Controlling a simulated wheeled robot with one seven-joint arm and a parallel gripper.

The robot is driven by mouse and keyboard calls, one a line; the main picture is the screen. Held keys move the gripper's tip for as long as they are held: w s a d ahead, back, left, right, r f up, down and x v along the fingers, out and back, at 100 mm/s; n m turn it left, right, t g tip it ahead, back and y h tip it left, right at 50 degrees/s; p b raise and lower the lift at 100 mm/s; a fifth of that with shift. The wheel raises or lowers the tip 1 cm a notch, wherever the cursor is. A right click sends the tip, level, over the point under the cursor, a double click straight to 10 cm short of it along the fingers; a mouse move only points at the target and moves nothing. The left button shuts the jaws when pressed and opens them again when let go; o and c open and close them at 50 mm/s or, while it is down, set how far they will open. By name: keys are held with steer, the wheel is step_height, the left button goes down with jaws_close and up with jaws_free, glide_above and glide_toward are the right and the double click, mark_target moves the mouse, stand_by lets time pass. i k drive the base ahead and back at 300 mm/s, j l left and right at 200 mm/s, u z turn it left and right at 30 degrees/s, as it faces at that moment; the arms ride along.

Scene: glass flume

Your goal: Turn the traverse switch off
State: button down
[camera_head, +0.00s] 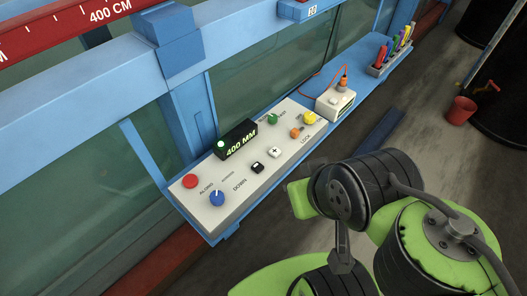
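A light grey control panel (203,207) sits on the blue ledge along the flume. It carries a red button (190,181), a blue knob (217,198) with a white pointer, a black rocker-like switch (257,167), a white plus button (275,152), a green button (272,119), an orange knob (296,132) and a yellow knob (310,118). Small labels include DOWN and LOCK. I cannot read which control is the traverse switch. My green and black arm is at the lower right, apart from the panel in the picture. I cannot make out my gripper's fingers.
A black display (236,140) reads 400 MM, with a lit green lamp at its left. A white box (335,104) with an orange cable stands beyond the panel. A pen rack (377,70) is farther along. A red bucket (461,110) stands on the floor at right.

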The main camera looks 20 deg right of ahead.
mark_target(309, 117)
steer(key=i+l+u, duration=0.15)
steer(key=i+u, duration=0.25)
steer(key=i+l+u, duration=0.15)
steer(key=u, duration=0.25)
